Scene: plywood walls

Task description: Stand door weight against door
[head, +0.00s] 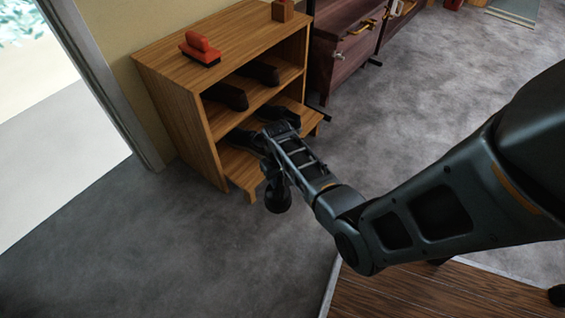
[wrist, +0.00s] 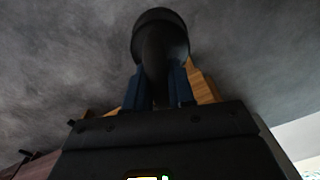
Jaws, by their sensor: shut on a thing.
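My gripper (head: 272,172) is shut on the narrow neck of a black, round-ended door weight (head: 278,197). It holds the weight above the grey floor, just in front of the shoe shelf. In the wrist view, the blue fingers of my gripper (wrist: 160,84) close on both sides of the neck of the door weight (wrist: 160,35). A doorway with a grey frame (head: 103,88) is at the left, with a bright pale area and some greenery beyond. I cannot make out a door leaf for certain.
A wooden shoe shelf (head: 182,134) with dark shoes (head: 226,95) stands beside the doorway. A red brush (head: 200,48) and a small wooden block (head: 282,11) are on top. A dark cabinet (head: 345,45) stands to its right. The grey floor (head: 150,250) at the lower left is clear.

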